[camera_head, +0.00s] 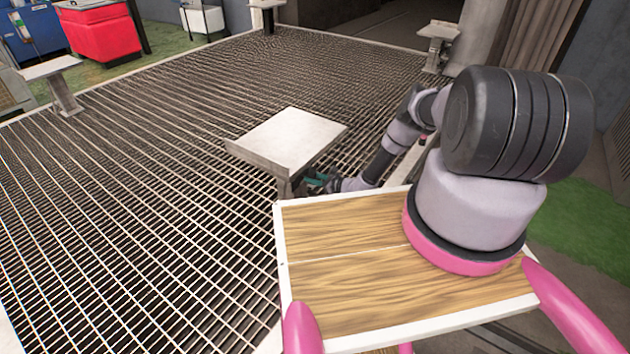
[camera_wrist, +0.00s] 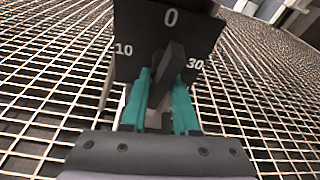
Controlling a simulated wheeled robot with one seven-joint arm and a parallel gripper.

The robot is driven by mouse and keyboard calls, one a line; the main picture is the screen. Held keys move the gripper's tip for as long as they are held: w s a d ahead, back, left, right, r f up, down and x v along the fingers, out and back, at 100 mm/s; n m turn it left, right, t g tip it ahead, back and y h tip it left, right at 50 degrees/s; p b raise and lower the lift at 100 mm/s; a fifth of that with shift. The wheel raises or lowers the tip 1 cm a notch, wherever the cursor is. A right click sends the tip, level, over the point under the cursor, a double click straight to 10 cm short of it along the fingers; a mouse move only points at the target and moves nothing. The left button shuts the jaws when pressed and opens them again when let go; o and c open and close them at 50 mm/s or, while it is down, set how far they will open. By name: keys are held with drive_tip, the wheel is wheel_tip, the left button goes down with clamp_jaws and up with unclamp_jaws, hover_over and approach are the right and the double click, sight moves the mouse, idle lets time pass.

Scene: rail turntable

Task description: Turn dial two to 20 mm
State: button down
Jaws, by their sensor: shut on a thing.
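A black dial face (camera_wrist: 135,38) fills the upper middle of the wrist view, with 0 at the top, 10 at the left and 30 at the right. Its bottom is hidden by my fingers. A dark bar-shaped knob (camera_wrist: 171,66) stands on it, its upper end slightly right of the 0. I cannot tell which end is the pointer. My gripper (camera_wrist: 163,98), with teal fingers, is shut on the knob, one finger on each side. In the head view my gripper (camera_head: 318,180) is low beside the post under a grey slanted plate (camera_head: 290,138); the dial face is hidden there.
Metal grating (camera_head: 130,200) covers the floor around the post. Other plate-topped posts stand at the left (camera_head: 62,85) and far right (camera_head: 437,45). A red bin (camera_head: 100,30) is at the back left. The grating between the posts is clear.

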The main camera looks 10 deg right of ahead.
drive_tip(key=shift+n, duration=0.4)
unclamp_jaws()
drive_tip(key=f+v, duration=0.2)
drive_tip(key=v, duration=0.6)
drive_tip(key=shift+s+d, duration=0.35)
drive_tip(key=shift+d, duration=0.2)
drive_tip(key=shift+r, duration=0.1)
